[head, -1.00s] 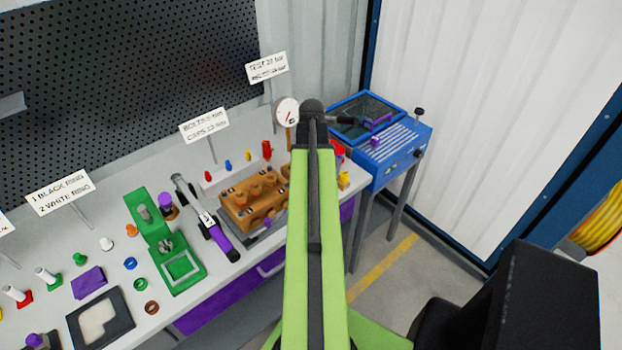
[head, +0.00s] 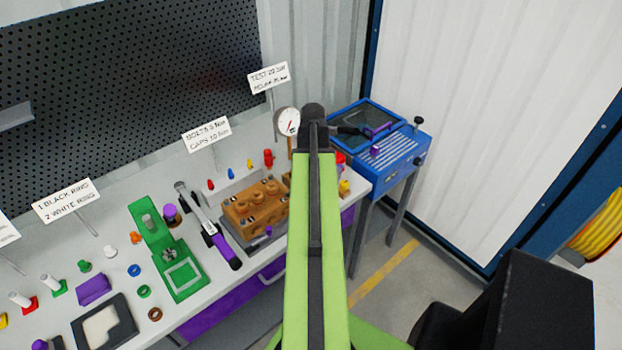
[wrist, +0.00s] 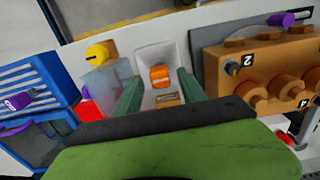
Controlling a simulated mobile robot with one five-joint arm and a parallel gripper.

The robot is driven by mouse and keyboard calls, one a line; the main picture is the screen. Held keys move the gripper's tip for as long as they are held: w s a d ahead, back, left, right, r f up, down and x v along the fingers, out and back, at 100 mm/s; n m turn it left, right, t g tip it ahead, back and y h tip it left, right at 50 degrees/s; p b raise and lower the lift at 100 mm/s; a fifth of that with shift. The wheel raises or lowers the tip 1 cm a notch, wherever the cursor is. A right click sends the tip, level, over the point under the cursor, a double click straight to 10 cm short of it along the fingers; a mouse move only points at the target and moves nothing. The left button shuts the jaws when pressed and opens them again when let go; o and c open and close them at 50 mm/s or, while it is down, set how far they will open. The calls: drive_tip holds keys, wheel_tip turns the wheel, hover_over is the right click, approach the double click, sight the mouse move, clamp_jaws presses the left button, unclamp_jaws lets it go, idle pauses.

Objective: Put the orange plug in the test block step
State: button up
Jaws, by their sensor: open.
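An orange plug (wrist: 160,76) sits in a small whitish holder (wrist: 154,55) in the wrist view, with a brown labelled piece just below it in the picture. My gripper (wrist: 159,82) is open, its two green fingers on either side of the plug in the picture. I cannot tell whether they touch it. A clear block (wrist: 106,77) with a yellow knob stands left of the holder; I cannot tell if it is the test block. In the head view my arm hides the plug and the gripper.
A brown numbered block (wrist: 262,72) is close on the right in the wrist view and on the bench in the head view (head: 256,206). A blue machine (head: 400,150) stands at the bench's right end. A round gauge (head: 287,121) rises behind the arm.

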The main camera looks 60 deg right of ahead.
wheel_tip(320, 180, up, 10)
drive_tip(key=p, duration=0.8)
drive_tip(key=shift+f, duration=0.15)
drive_tip(key=shift+s, duration=0.1)
